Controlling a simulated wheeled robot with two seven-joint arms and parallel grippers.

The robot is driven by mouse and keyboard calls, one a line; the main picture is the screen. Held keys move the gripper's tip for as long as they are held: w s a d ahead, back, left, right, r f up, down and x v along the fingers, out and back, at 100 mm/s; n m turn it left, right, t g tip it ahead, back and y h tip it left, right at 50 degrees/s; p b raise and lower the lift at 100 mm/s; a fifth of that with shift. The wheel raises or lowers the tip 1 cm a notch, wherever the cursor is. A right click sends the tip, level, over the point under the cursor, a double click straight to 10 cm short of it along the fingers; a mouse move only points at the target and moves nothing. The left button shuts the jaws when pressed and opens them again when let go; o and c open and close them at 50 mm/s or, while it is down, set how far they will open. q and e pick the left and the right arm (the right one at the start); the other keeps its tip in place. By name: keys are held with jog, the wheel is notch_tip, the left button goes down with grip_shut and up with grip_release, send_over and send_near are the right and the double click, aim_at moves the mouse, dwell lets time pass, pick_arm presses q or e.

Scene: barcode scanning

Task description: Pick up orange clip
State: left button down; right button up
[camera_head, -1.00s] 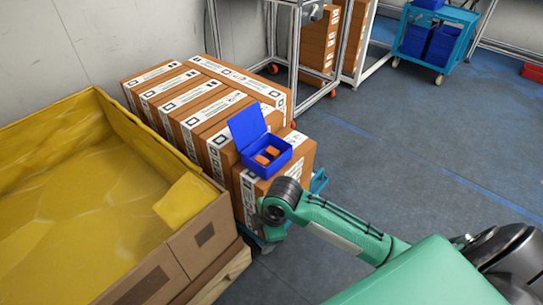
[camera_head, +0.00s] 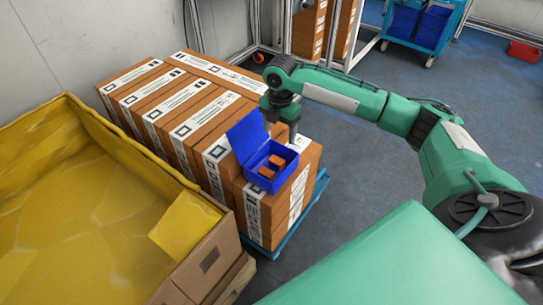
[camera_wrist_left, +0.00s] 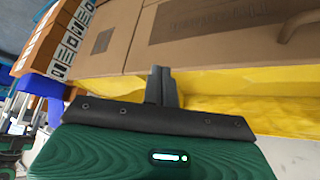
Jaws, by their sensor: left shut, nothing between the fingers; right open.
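Two small orange clips (camera_head: 266,173) lie in the open blue box (camera_head: 284,178). The box stands on top of the cardboard cartons in the head view, with its lid (camera_head: 246,135) tilted up on the left. My right gripper (camera_head: 283,136) points down just behind the box, near its far rim. It is open and looks empty; whether it touches the box I cannot tell. My left gripper (camera_wrist_left: 162,98) shows only in the left wrist view, shut and empty in front of a cardboard wall and yellow lining.
Brown cartons (camera_head: 148,100) with white labels sit in a row on a blue cart (camera_head: 318,197). A large cardboard bin with yellow lining (camera_head: 50,190) stands at the left. A blue trolley (camera_head: 438,22) is at the back right.

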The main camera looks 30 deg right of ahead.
jog(key=b, duration=0.1)
send_over(277, 160)
jog(key=f, duration=0.6)
jog(key=shift+s+d+f, duration=0.1)
jog(key=shift+s+f, duration=0.1)
jog(key=shift+f, duration=0.2)
jog(key=shift+w+f+b, duration=0.2)
jog(key=shift+f+b, duration=0.7)
jog(key=shift+f, duration=1.75)
pick_arm(q)
jog(key=w+d+t+h, duration=0.2)
jog(key=d+t, duration=0.2)
jog(key=d, duration=0.2)
jog(key=shift+w+f, duration=0.15)
jog(key=shift+w, duration=0.15)
pick_arm(e)
jog(key=shift+f, duration=0.4)
jog(key=c, duration=1.1)
jog(key=shift+o, duration=0.2)
jog(key=shift+r, duration=0.1)
